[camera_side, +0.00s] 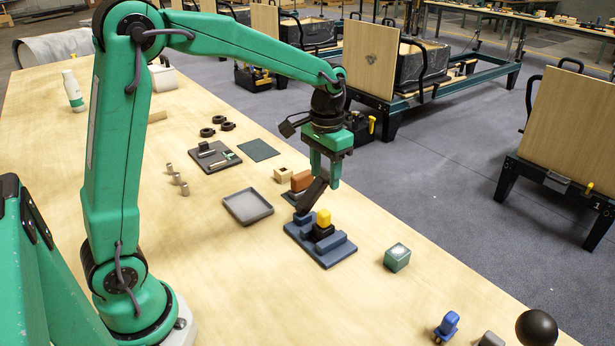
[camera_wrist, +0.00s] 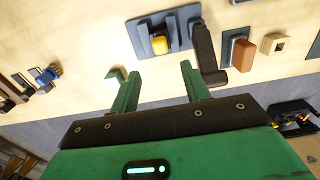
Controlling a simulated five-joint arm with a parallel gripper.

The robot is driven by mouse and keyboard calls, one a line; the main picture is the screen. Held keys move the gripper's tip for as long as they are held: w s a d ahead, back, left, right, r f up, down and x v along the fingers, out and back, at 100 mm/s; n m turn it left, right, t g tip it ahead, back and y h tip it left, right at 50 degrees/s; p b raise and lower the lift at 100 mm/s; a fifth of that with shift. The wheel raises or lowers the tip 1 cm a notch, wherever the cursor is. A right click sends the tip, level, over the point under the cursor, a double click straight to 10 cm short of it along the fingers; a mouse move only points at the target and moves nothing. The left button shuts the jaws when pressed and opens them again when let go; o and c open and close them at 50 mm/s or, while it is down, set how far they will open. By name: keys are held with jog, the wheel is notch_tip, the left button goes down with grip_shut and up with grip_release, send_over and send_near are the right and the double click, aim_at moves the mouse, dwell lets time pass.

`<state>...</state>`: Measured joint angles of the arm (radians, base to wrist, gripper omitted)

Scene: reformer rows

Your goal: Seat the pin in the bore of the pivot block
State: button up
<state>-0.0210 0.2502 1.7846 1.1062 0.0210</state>
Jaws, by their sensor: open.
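A yellow piece (camera_side: 323,217), which looks like the pin, stands upright on a small black block (camera_side: 323,232), which looks like the pivot block. How deep it sits in the bore is hidden. Both are on a blue-grey stepped fixture (camera_side: 338,255). In the wrist view the yellow piece (camera_wrist: 157,43) is beyond my fingertips, between their lines. My gripper (camera_side: 326,180) is open and empty above the fixture; its two green fingers are spread in the wrist view (camera_wrist: 158,84).
A brown block (camera_side: 301,181) and a wooden block with a hole (camera_side: 283,174) stand behind the fixture. A grey tray (camera_side: 248,207) lies left. A green box (camera_side: 397,257) stands right. Wooden pegs (camera_side: 176,178) stand farther left. The table between tray and front edge is mostly clear.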

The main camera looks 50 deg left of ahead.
jog(key=s+r+t, duration=0.2)
jog(key=s+r, duration=0.1)
jog(key=s, duration=0.7)
jog(key=s+r+t, duration=0.3)
jog(key=s, duration=0.7)
jog(key=shift+s+d+r+t, duration=0.2)
jog(key=shift+s+d+t, duration=0.1)
jog(key=shift+d, duration=0.15)
